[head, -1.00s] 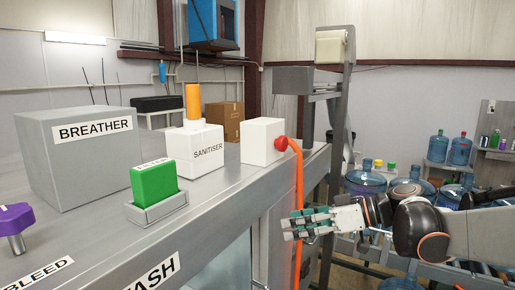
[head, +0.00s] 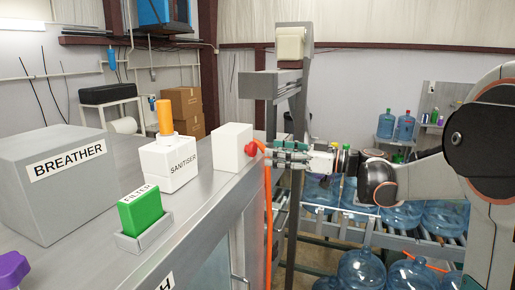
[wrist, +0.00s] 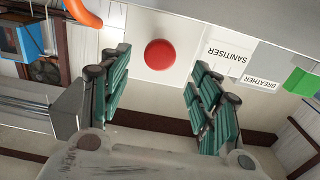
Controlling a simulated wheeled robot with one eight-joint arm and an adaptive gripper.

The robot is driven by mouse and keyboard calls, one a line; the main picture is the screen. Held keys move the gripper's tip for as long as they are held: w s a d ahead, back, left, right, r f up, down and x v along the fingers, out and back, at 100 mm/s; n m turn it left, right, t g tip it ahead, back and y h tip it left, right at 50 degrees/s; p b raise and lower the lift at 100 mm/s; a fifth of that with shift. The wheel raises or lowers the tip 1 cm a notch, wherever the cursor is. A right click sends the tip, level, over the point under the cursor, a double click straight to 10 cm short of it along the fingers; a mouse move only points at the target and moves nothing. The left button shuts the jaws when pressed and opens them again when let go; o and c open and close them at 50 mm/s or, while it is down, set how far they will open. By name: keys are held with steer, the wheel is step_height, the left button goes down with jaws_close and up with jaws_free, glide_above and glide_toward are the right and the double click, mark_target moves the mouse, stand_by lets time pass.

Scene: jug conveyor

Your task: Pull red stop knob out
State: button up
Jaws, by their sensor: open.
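The red stop knob (head: 251,148) sticks out from the right side of a white box (head: 231,150) on top of the steel machine. My gripper (head: 270,153) is just right of the knob, with its green-padded fingers pointing left at it. In the wrist view, the round red face of the knob (wrist: 160,54) lies in the gap between the two spread fingers of my gripper (wrist: 158,68), with clear space on both sides. The gripper is open and holds nothing. I cannot tell whether the fingertips reach past the knob's face.
An orange hose (head: 267,215) hangs down beside the white box, close under my gripper. It also shows in the wrist view (wrist: 82,12). The sanitiser box (head: 169,164), green filter block (head: 141,211) and breather box (head: 52,168) stand left. Blue jugs (head: 362,268) fill the lower right.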

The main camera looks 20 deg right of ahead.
mark_target(255, 150)
steer(key=p+x, duration=0.1)
steer(key=x, duration=0.5)
steer(key=shift+w, duration=0.1)
jaws_close()
steer(key=shift+b+v, duration=0.55)
steer(key=shift+v, duration=0.3)
jaws_free()
steer(key=v, duration=1.2)
